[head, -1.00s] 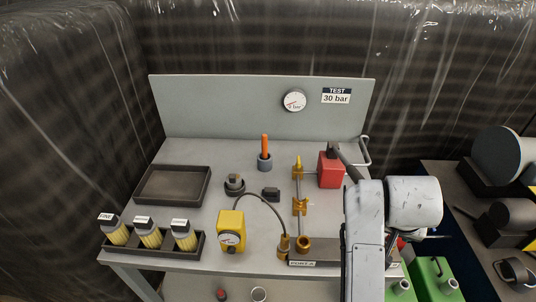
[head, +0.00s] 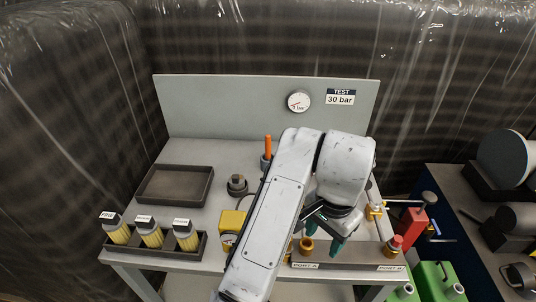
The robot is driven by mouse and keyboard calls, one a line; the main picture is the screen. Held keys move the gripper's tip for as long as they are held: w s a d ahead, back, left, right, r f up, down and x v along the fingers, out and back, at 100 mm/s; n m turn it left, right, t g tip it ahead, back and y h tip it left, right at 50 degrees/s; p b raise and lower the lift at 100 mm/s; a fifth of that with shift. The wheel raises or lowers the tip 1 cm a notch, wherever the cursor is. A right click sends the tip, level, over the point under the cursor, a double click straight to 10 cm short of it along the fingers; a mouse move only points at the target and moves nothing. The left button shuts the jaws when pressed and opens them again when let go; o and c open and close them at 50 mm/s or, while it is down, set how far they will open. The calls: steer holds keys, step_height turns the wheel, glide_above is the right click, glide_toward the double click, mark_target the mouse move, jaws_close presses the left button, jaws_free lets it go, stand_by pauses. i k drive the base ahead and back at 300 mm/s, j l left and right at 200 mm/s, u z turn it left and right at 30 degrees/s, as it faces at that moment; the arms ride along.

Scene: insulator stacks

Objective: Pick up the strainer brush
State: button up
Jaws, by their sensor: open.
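The only thing that looks like the strainer brush is an orange handle (head: 268,146) standing upright at the back middle of the bench, just left of my arm. Its lower part is hidden, so no bristles show and I cannot confirm it is the brush. My gripper (head: 322,237) has teal fingertips and points down over the front right of the bench, near the port block. Its fingers are apart with nothing visible between them. It is to the right of and nearer than the orange handle.
A dark empty tray (head: 147,201) lies at left. A rack (head: 202,243) of yellow labelled cylinders stands at front left. A yellow gauge box (head: 232,222) is partly covered by my arm. The port block (head: 350,260) runs along the front right. A back panel (head: 220,110) closes the bench.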

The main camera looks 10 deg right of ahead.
mark_target(268, 138)
steer(key=i, duration=1.5)
